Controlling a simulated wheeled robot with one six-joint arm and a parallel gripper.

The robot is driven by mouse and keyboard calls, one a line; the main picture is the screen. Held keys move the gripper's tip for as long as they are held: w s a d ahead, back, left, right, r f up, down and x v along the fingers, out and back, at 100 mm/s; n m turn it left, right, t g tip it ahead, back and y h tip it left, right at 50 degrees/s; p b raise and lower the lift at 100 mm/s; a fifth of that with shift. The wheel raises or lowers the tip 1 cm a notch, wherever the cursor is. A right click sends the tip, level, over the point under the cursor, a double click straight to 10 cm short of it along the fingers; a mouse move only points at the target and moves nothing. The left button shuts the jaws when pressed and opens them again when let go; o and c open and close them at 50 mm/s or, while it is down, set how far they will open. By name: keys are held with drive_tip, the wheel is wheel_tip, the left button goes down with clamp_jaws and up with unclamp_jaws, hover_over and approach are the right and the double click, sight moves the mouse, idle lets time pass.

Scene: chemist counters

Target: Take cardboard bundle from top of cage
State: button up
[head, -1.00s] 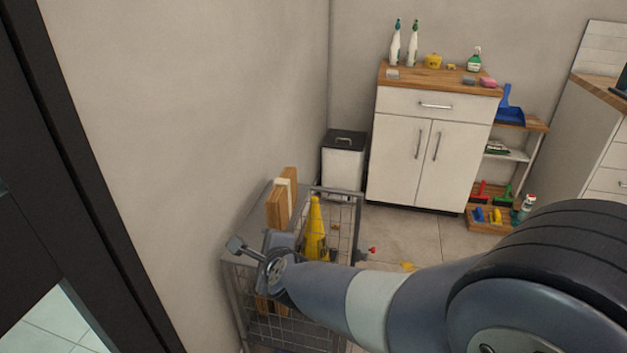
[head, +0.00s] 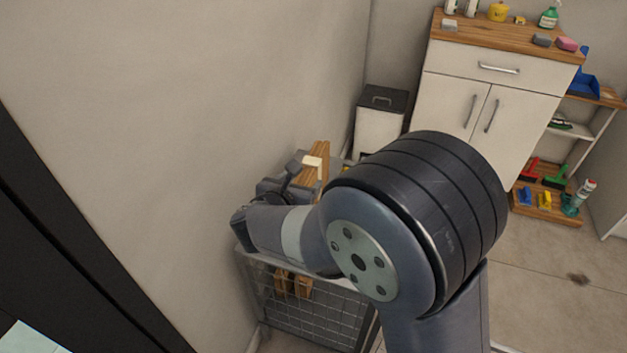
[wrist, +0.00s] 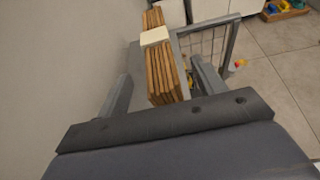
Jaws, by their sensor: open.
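The cardboard bundle (head: 320,158) is a stack of brown sheets with a pale band around it. It stands on edge on top of the wire cage (head: 318,312), close to the wall. The bundle also shows in the wrist view (wrist: 166,75), with its pale band near its middle. My gripper (wrist: 160,70) is open, and in that view its two fingers lie left and right of the bundle's near end. I cannot tell how far the tips reach along it. In the head view my arm hides much of the cage top and the bundle's lower part.
The wall (head: 200,90) runs close along the left of the cage. A white bin with a dark lid (head: 382,98) stands behind it. A white cabinet (head: 480,100) and a low shelf with brushes (head: 545,200) are to the right. Floor at the right is mostly clear.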

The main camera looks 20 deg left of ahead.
sight(303, 177)
drive_tip(key=x, duration=0.5)
drive_tip(key=shift+w+a+f, duration=0.15)
drive_tip(key=shift+w, duration=0.25)
clamp_jaws()
idle(0.4)
